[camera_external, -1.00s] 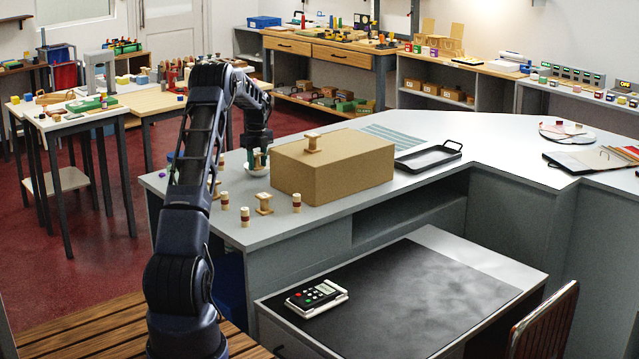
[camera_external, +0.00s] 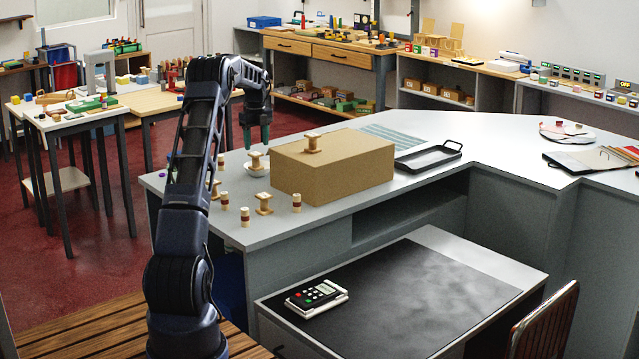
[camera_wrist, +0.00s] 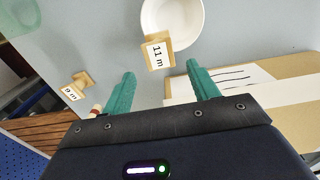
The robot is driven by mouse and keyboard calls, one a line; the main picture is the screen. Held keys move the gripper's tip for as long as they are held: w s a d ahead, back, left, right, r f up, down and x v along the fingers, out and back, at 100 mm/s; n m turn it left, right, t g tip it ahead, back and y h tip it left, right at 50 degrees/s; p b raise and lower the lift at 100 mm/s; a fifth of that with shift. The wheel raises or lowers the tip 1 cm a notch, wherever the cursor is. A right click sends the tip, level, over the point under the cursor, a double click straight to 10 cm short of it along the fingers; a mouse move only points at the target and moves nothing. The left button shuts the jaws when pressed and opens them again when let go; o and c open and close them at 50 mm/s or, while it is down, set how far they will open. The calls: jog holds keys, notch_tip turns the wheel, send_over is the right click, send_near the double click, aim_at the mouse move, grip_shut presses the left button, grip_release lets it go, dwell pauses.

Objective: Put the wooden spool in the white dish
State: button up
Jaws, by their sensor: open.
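A wooden spool (camera_external: 256,160) appears to stand in the white dish (camera_external: 256,172) at the left of the big box. In the wrist view, the spool (camera_wrist: 157,52) has a label reading "11 m" and overlaps the near rim of the white dish (camera_wrist: 185,14); its base is hidden there. My gripper (camera_external: 256,144) is open and empty, above the spool and apart from it. Its two teal fingers are spread in the wrist view, with the spool's top just past the fingertips (camera_wrist: 160,69).
A cardboard box (camera_external: 335,172) stands beside the dish with another wooden spool (camera_external: 313,143) on top. A third plain spool (camera_external: 264,203) and several banded spools (camera_external: 245,216) stand near the counter's front edge. A dark tray (camera_external: 428,158) lies right of the box.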

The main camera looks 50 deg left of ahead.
aim_at(257, 154)
jog(key=shift+r, duration=2.65)
jog(key=s+d+r+n, duration=0.2)
jog(key=d+r, duration=0.3)
jog(key=d, duration=0.5)
jog(key=s+d+r+n+t+y, duration=0.1)
jog(key=d+r+n, duration=0.1)
jog(key=d+r, duration=0.5)
jog(key=s+d+r+n, duration=0.2)
jog(key=d+r, duration=0.1)
jog(key=d, duration=0.9)
jog(key=s+d+r+n+t, duration=0.2)
jog(key=s+d+r+n, duration=0.15)
jog(key=s+d, duration=1.05)
jog(key=s+d+f+n, duration=0.4)
jog(key=s+d, duration=0.4)
jog(key=s, duration=0.3)
jog(key=s+d+f+n+t+h, duration=0.1)
jog(key=s+d+f+n, duration=0.3)
jog(key=s+d+f, duration=0.3)
jog(key=s+d, duration=0.1)
jog(key=s, duration=0.3)
jog(key=shift+s+d+t, duration=0.3)
